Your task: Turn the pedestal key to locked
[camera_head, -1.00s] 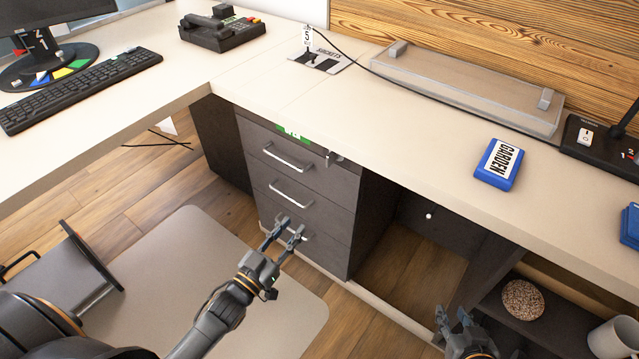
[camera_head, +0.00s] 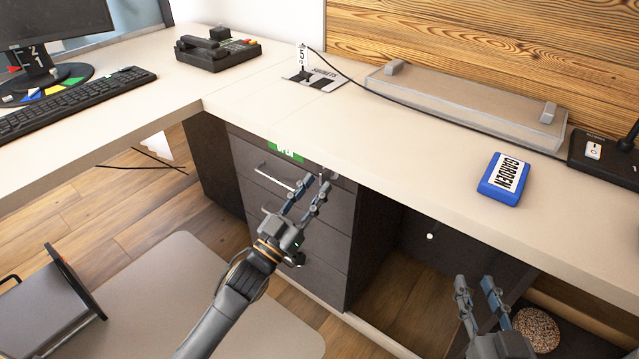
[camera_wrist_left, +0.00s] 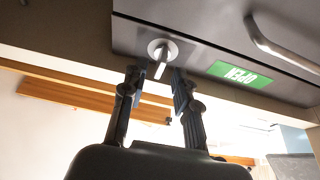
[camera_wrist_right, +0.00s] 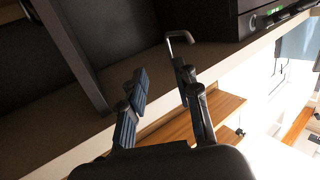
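The dark drawer pedestal (camera_head: 340,250) stands under the desk. A green label (camera_head: 285,150) is on its top drawer; in the left wrist view the label (camera_wrist_left: 239,74) appears upside down and seems to read OPEN. The round silver lock with the key (camera_wrist_left: 161,52) is in the top drawer's corner, and the key also shows in the head view (camera_head: 326,174). My left gripper (camera_wrist_left: 158,82) is open, its fingertips on either side of the key, with no clear contact. It also shows in the head view (camera_head: 314,189). My right gripper (camera_head: 474,282) is open and empty, low at the right.
The desk edge (camera_head: 400,205) overhangs the pedestal just above the lock. A silver drawer handle (camera_head: 274,176) is left of my left gripper. A blue GARDEN box (camera_head: 503,180) and a phone (camera_head: 217,50) lie on the desk. An open bay (camera_head: 405,290) is right of the pedestal.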

